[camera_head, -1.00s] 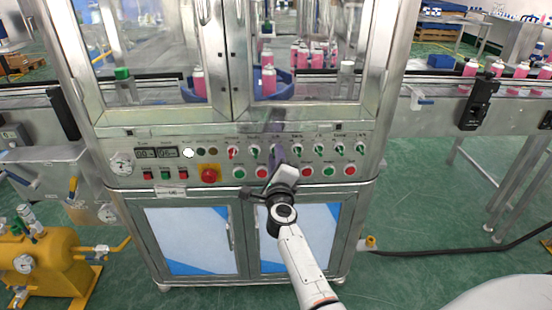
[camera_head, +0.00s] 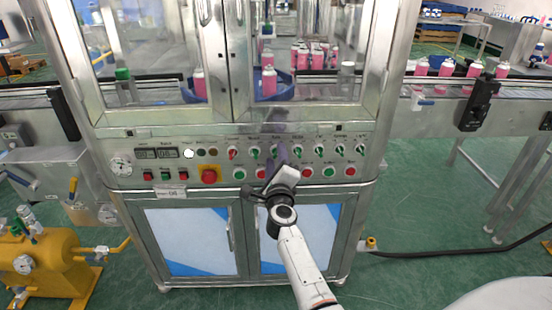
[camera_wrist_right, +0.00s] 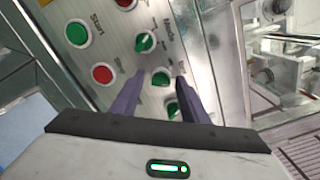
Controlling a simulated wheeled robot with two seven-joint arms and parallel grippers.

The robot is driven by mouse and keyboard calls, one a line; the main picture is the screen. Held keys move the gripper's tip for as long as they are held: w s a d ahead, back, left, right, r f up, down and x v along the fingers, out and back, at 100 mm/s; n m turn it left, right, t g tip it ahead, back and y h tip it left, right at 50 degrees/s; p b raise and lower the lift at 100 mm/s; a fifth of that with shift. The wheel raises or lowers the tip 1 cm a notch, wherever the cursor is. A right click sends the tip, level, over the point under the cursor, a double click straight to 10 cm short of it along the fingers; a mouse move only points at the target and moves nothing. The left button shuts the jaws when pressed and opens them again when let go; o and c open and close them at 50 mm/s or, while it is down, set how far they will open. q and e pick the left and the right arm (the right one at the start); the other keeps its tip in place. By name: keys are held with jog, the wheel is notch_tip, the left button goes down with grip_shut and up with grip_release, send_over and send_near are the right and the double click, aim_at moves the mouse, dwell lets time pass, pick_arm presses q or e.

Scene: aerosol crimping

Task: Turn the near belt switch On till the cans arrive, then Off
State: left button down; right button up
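The control panel (camera_head: 130,150) carries a row of turn switches; the red one (camera_head: 232,153) is at its left end and green ones (camera_head: 319,153) follow. My right gripper (camera_head: 277,152) is at the row, covering part of it. In the right wrist view its purple fingers (camera_wrist_right: 160,80) stand apart on either side of a green switch knob (camera_wrist_right: 160,77), with gaps showing. Its label is too small to read. Pink cans (camera_head: 446,68) stand on the right belt (camera_head: 410,100). More pink cans (camera_head: 315,57) stand behind the glass, one (camera_head: 268,82) in front. My left gripper is out of view.
Push buttons (camera_head: 329,172) and a red emergency knob (camera_head: 209,175) sit below the switches. A yellow tank (camera_head: 50,265) stands at lower left. A black hose (camera_head: 440,252) runs over the green floor at right.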

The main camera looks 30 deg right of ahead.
jog(key=r+p, duration=0.4)
jog(key=r, duration=0.1)
jog(key=r+p, duration=0.2)
jog(key=r, duration=0.1)
jog(key=shift+w+d, duration=0.1)
jog(key=shift+w, duration=0.25)
jog(key=shift+s+a+r, duration=0.2)
jog(key=shift+s+r, duration=0.25)
jog(key=shift+r, duration=0.3)
jog(key=shift+w+d+r, duration=0.1)
jog(key=shift+w, duration=0.05)
jog(key=shift+r, duration=0.25)
jog(key=shift+f, duration=0.1)
